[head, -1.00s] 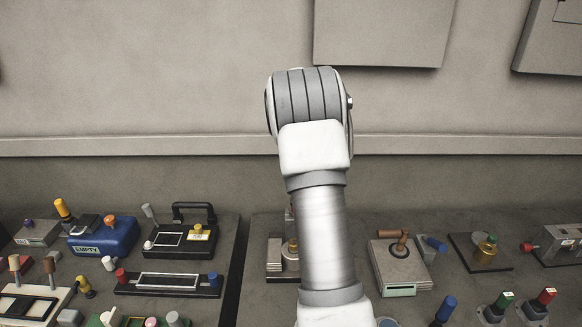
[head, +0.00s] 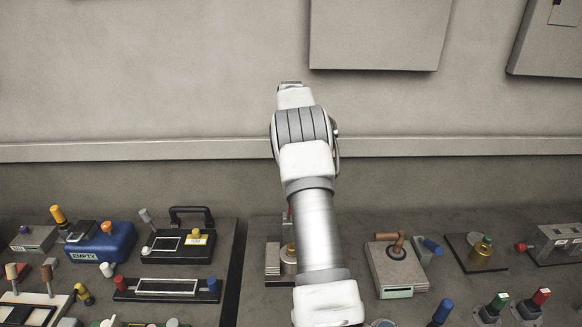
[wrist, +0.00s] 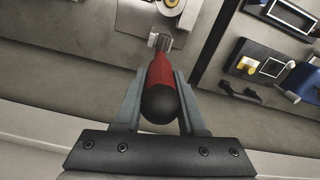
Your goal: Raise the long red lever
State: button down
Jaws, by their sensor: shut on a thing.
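The long red lever (wrist: 164,72) shows in the wrist view, with a dark rounded end (wrist: 160,103) toward the camera. My gripper (wrist: 158,75) is shut on it, with one finger on each side near the dark end. The lever's far end meets a small metal bracket (wrist: 160,41) on its fixture. In the head view my arm hides the gripper and nearly all of the lever.
In the head view, a blue box marked EMPTY (head: 105,243) and a black-handled box (head: 180,245) stand at left. A box with a brown handle (head: 396,265) stands right of my arm. Several smaller fixtures crowd the bench. The wall (head: 180,80) is behind.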

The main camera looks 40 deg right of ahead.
dwell(0.4)
jog(key=c, duration=0.5)
grip_release()
jog(key=shift+f, duration=0.1)
notch_tip(320, 180, up, 12)
jog(key=shift+r, duration=0.1)
jog(key=shift+s, duration=0.1)
dwell(0.5)
